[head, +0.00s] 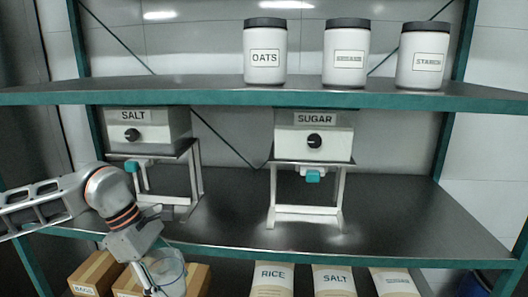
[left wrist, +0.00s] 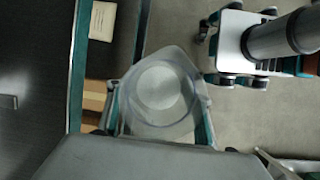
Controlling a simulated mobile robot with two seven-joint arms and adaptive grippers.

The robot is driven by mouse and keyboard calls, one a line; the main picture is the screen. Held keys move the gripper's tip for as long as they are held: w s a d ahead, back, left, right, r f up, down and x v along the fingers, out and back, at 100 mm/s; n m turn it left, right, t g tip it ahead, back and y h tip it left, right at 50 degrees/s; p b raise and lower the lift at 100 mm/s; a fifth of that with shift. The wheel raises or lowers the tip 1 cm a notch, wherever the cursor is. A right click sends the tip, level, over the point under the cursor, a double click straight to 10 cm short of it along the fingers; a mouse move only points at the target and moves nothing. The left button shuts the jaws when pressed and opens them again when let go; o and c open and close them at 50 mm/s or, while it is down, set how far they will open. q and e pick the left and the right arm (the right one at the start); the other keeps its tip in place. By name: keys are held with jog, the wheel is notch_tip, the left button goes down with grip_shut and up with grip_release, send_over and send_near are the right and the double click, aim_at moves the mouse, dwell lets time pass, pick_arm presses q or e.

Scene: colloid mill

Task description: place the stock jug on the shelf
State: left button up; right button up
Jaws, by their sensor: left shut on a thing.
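The stock jug (head: 168,274) is a clear, see-through vessel at the lower left of the head view, in front of the shelf rack. My left gripper (head: 152,271) is shut on it. In the left wrist view the jug (left wrist: 162,92) is seen from above, between the fingers (left wrist: 158,128), with a pale round patch inside; I cannot tell if that is contents or its base. The middle shelf (head: 235,228) has a dark top and a green front edge, and the jug hangs at or below that edge. My right gripper is not in view.
Salt (head: 148,128) and sugar (head: 314,135) dispensers stand on metal frames on the middle shelf. Bare shelf shows between and right of them. The upper shelf (head: 180,90) holds several jars. Bags (head: 335,280) and cardboard boxes (head: 98,272) sit below.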

pick_arm(q)
jog(key=m+g, duration=0.1)
jog(key=m, duration=0.1)
jog(key=s+a+f+m+g, duration=0.1)
jog(key=m, duration=0.2)
jog(key=s+a+m+y, duration=0.1)
jog(key=m, duration=0.1)
jog(key=shift+s+f+g, duration=0.2)
jog(key=shift+f+g, duration=0.15)
jog(key=shift+g, duration=0.05)
jog(key=s+m+y, duration=0.1)
jog(key=m, duration=0.2)
jog(key=s+a+f+m+g+y, duration=0.1)
jog(key=m, duration=0.2)
jog(key=s+a+m+y, duration=0.1)
jog(key=m, duration=0.2)
jog(key=shift+s+f+g, duration=0.15)
jog(key=shift+f+g, duration=0.15)
